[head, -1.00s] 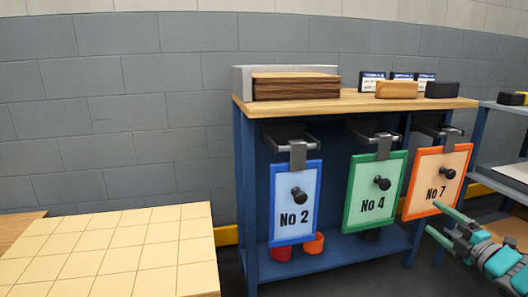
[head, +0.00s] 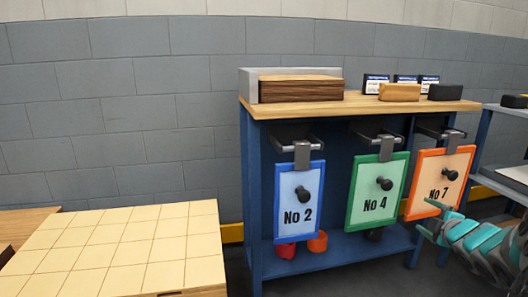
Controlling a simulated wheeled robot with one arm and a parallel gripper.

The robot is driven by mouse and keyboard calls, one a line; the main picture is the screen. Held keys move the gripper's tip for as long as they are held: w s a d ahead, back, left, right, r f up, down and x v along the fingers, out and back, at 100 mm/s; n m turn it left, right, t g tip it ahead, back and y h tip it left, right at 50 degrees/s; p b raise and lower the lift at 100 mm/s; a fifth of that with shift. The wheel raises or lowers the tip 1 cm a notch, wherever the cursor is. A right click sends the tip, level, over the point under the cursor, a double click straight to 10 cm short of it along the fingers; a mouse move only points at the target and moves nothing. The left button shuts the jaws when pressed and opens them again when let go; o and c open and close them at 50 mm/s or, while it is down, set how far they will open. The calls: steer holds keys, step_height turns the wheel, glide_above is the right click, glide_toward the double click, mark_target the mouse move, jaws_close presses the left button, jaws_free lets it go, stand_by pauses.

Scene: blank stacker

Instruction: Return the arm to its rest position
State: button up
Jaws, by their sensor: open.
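My gripper (head: 426,216) is at the lower right, its teal fingers apart and nothing seen between them. It is in front of the lower part of the orange panel marked No 7 (head: 441,165); I cannot tell whether it touches it. My teal and grey arm stretches from it to the right edge. The blue panel marked No 2 (head: 299,190) and the green panel marked No 4 (head: 377,190) hang to the left of it, each with a black knob.
The panels hang from brackets under a blue bench (head: 252,190) with a wooden top. On it are a brown wood stack (head: 300,90), a tan block (head: 399,92) and a dark block (head: 446,92). A pale tiled table (head: 110,250) stands at the lower left. Red and orange cups sit on the lower shelf.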

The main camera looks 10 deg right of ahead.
steer(key=s+a+f+m+g+y+p, duration=0.1)
steer(key=s+a+f+m+g, duration=0.2)
steer(key=s+a, duration=1.4)
steer(key=s+a+f+m+g+y+p, duration=0.2)
steer(key=s+a+m+g, duration=0.8)
steer(key=s+a, duration=0.7)
steer(key=a+g, duration=0.3)
steer(key=a, duration=0.1)
steer(key=shift+s+a+f, duration=0.15)
steer(key=shift+s+f, duration=0.25)
